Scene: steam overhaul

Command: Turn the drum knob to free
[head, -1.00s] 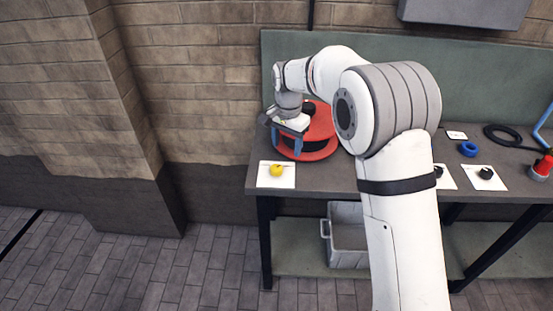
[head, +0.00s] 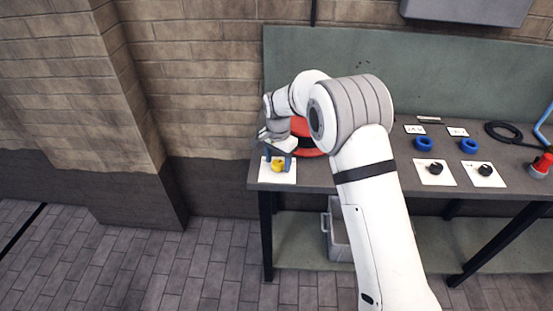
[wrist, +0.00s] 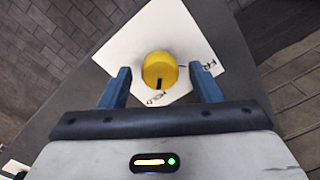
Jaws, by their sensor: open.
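The drum knob is a yellow round knob (head: 278,166) on a white card (head: 278,177) at the bench's left front corner. In the wrist view the knob (wrist: 160,70) carries a dark pointer mark that points toward the word HOLD. Another word, partly hidden by a finger and starting "FR", is printed on the card (wrist: 135,45) to the right. My gripper (wrist: 162,84) is open, with one blue finger to each side of the knob and gaps between. In the head view my gripper (head: 279,160) is above the card; whether the fingers reach knob height is unclear.
A red drum (head: 308,140) stands close behind my gripper, partly hidden by my arm. Black knobs on white cards (head: 434,173), blue rings (head: 424,144) and a red button (head: 543,164) are farther right. A grey crate (head: 338,235) sits below the bench.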

